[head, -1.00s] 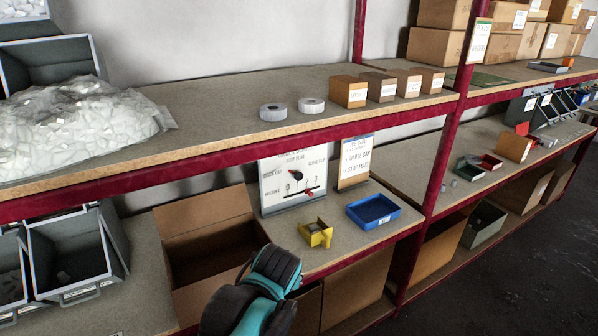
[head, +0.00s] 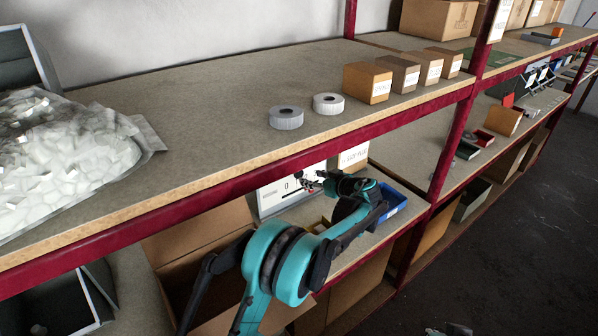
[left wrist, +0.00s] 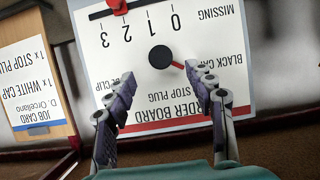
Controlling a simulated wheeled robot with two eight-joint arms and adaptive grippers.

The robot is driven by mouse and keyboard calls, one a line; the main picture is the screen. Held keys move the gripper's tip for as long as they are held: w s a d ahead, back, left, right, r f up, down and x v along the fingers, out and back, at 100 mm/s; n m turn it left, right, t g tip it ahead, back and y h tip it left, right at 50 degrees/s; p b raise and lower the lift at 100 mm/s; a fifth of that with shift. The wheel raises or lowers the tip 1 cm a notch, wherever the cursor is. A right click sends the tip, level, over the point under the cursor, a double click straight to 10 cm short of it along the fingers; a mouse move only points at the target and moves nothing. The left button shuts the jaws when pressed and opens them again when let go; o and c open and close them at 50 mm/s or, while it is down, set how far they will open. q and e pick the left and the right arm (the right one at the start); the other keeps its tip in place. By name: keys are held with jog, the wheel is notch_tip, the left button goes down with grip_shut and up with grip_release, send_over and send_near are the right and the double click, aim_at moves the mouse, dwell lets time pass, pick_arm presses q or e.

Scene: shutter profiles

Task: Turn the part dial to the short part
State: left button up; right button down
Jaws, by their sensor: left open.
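The order board (head: 272,198) stands on the lower shelf, partly hidden by my left arm in the head view. The left wrist view shows the board (left wrist: 125,75) upside down. Its part dial (left wrist: 160,57) is a black knob with a red pointer directed towards the "BLACK CAP" label. "STOP PLUG" is printed nearer the title, and a third label is partly hidden. My left gripper (head: 316,180) is in front of the board. In the wrist view the left gripper (left wrist: 165,88) is open and empty, its fingertips apart on either side below the dial.
A slider with a red knob (left wrist: 118,5) and numbers 0 to 3 is on the same board. A job card (left wrist: 30,85) stands beside it, listing white cap and stop plug. A blue tray (head: 392,203) lies right of my arm. The upper shelf's red edge (head: 215,167) passes above.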

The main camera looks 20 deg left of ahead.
pick_arm(q)
jog(key=b+x, duration=0.2)
jog(key=x, duration=0.5)
jog(key=shift+w+a+f, duration=0.15)
jog(key=shift+a, duration=0.1)
jog(key=c, duration=1.1)
